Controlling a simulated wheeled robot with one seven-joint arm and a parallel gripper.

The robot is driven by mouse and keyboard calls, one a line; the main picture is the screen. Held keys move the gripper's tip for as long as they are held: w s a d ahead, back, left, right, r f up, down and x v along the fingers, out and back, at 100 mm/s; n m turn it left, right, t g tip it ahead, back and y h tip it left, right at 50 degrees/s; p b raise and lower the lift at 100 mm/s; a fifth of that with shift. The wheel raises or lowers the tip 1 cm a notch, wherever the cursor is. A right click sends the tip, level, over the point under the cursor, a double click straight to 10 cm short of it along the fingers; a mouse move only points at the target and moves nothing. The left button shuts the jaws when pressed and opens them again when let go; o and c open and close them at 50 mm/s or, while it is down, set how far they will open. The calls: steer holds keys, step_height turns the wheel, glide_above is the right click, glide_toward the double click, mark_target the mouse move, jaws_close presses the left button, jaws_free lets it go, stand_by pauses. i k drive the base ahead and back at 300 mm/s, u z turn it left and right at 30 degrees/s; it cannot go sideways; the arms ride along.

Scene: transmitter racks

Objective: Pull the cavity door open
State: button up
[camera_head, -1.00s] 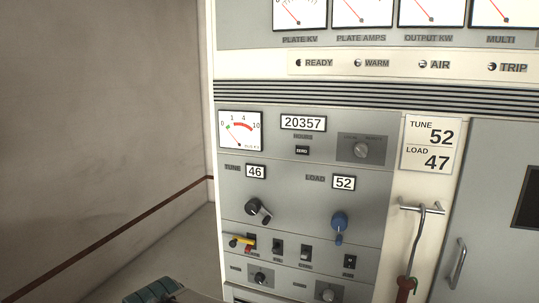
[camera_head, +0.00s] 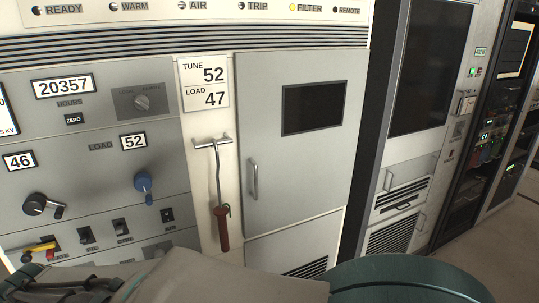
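The cavity door (camera_head: 288,165) is a grey panel with a dark window (camera_head: 312,108) in its upper part. It sits flush in the cream cabinet and looks shut. Its vertical metal handle (camera_head: 253,179) is on the door's left side. My arm crosses the bottom of the head view, below the door. My gripper is not visible in this view.
A hooked rod with a red grip (camera_head: 221,228) hangs from a bar left of the door, close to the handle. Left of it is a control panel with a blue knob (camera_head: 143,184) and a black knob (camera_head: 40,205). More racks (camera_head: 480,120) stand at the right.

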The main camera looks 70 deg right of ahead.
mark_target(299, 112)
steer(key=z, duration=3.65)
steer(key=k, duration=0.85)
steer(key=u, duration=0.95)
steer(key=i, duration=0.5)
steer(key=z, duration=0.05)
